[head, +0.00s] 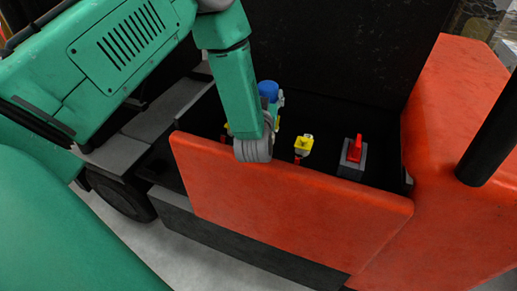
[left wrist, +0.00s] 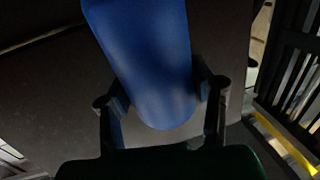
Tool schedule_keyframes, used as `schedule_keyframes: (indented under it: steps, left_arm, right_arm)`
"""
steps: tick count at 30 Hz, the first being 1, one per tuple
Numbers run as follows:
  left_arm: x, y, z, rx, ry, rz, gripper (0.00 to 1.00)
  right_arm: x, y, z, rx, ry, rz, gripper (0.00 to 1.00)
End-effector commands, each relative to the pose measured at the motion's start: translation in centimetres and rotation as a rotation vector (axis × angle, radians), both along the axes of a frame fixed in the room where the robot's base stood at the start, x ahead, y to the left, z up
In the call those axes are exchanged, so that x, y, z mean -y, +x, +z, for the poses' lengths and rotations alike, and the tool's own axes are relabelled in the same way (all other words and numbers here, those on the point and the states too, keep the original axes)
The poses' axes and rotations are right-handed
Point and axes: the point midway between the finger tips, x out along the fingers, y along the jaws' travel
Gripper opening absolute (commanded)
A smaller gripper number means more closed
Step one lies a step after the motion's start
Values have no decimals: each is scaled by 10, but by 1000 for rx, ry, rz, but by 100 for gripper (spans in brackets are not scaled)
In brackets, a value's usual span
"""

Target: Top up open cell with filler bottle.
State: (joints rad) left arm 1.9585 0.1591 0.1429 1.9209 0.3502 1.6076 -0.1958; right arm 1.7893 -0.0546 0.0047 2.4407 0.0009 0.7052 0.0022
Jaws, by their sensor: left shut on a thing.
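A blue bottle (left wrist: 150,50) fills the middle of the left wrist view, between the two dark fingers of my left gripper (left wrist: 160,88), which is shut on it. In the head view, the bottle's blue top (head: 268,89) shows just behind my green forearm, over the dark battery bay. Most of the bottle and gripper is hidden there by my arm. A yellow square-topped cell opening (head: 304,144) with red below it stands in the bay, right of the arm. Its inside is too small to read. My right gripper is not in view.
An orange side panel (head: 290,200) walls the front of the bay. A red switch handle (head: 356,148) stands on a grey block (head: 351,168) to the right. Another yellow piece (head: 228,129) is partly hidden by my arm. A black post (head: 494,130) rises at the far right.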

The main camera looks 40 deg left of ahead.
Motion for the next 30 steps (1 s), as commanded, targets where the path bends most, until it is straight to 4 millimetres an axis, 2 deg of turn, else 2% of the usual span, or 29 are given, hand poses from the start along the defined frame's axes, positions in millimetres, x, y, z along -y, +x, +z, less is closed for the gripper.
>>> schedule_keyframes:
  steps: [3, 30]
  left_arm:
    - [0, 1, 15, 5, 0, -1, 0]
    - [0, 2, 87, 11, 0, -1, 0]
  right_arm:
    - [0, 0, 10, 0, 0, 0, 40]
    - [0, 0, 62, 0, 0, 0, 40]
